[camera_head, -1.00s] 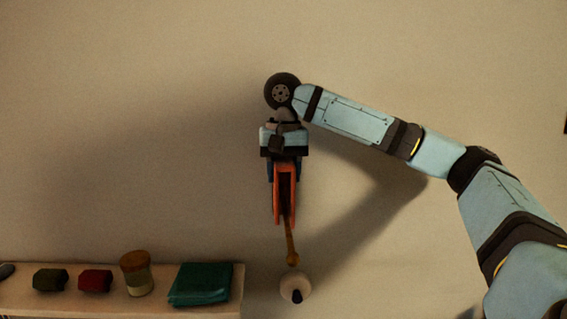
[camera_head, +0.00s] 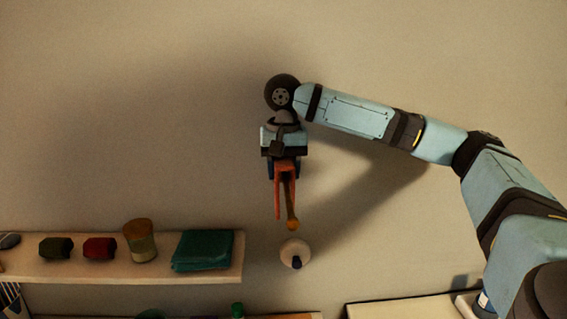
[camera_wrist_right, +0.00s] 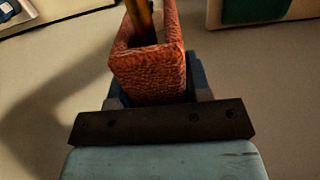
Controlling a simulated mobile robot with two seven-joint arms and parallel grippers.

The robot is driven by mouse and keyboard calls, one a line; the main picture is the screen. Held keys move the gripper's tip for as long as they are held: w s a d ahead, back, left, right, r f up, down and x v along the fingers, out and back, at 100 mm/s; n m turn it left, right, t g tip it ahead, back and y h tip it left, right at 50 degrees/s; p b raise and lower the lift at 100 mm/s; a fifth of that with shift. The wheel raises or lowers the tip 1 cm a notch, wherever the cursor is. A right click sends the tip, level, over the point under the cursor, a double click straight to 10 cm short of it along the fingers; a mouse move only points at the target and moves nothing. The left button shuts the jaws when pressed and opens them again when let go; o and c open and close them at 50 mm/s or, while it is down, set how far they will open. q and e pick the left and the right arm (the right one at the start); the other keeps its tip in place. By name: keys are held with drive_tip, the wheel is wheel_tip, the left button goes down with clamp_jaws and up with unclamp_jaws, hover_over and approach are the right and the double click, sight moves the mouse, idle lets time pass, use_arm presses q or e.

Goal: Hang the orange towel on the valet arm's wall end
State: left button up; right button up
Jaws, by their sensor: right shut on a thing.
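The orange towel (camera_head: 278,190) hangs folded below my right gripper (camera_head: 284,168), which is shut on it, in front of the wall. In the right wrist view the towel (camera_wrist_right: 150,75) is a folded band between the fingers, with the wooden valet arm (camera_wrist_right: 140,20) running inside its fold. In the head view the valet arm (camera_head: 291,215) shows below the gripper, its rounded tip pointing down in the picture. Whether the towel rests on the arm cannot be told. My left gripper is not in view.
A shelf (camera_head: 215,273) at the left holds a green folded cloth (camera_head: 203,250), a jar (camera_head: 140,240), a red bundle (camera_head: 99,248) and a dark green bundle (camera_head: 55,248). The wall above is clear.

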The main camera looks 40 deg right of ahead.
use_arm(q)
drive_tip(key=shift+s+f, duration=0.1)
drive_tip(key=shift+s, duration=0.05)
use_arm(e)
drive_tip(key=o, duration=1)
wheel_tip(320, 180, up, 7)
drive_tip(key=shift+f+b, duration=0.1)
drive_tip(key=shift+b, duration=0.2)
wheel_tip(320, 180, up, 6)
drive_tip(key=shift+f+p, duration=0.1)
drive_tip(key=shift+p, duration=0.8)
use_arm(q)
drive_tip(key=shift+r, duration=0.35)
use_arm(e)
drive_tip(key=shift+r, duration=0.55)
